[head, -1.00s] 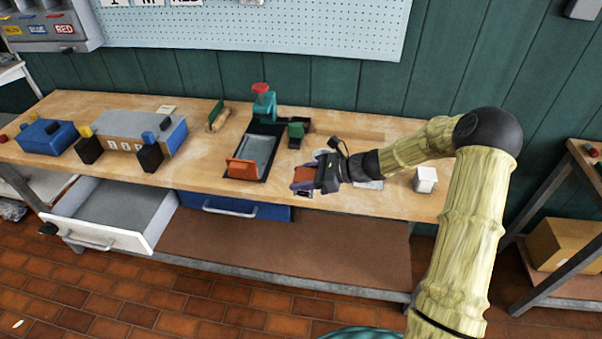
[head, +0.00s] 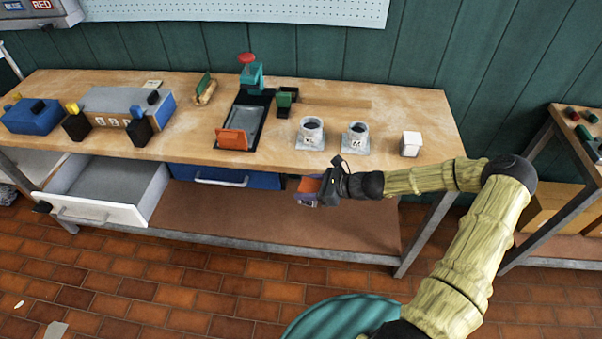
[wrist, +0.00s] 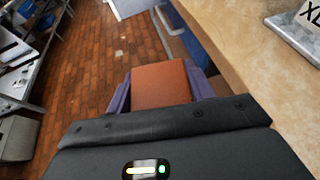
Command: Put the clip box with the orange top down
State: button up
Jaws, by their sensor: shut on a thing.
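The clip box with the orange top (head: 309,186) is held in my gripper (head: 318,188), in front of the workbench's front edge and lower than its top. In the wrist view the orange top of the clip box (wrist: 160,86) shows between two purple fingers (wrist: 161,92), one on each side. The gripper is shut on the box. The underside of the box is hidden in the wrist view.
The wooden workbench (head: 280,155) carries two grey mounts with cylinders (head: 311,130), a white block (head: 411,144) and a black tray with an orange piece (head: 232,139). A white drawer (head: 105,195) stands open at the left. Brick floor lies in front.

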jog(key=s+d+f+m+t+h, duration=0.3)
jog(key=d+f+m+t+h, duration=0.2)
jog(key=d+f+m+t, duration=0.4)
notch_tip(320, 180, up, 8)
jog(key=m+h+p, duration=0.1)
jog(key=m+h, duration=0.3)
jog(key=h, duration=0.3)
jog(key=shift+d+f+m+h, duration=0.15)
jog(key=shift+f+m+h, duration=0.15)
jog(key=shift+m, duration=0.1)
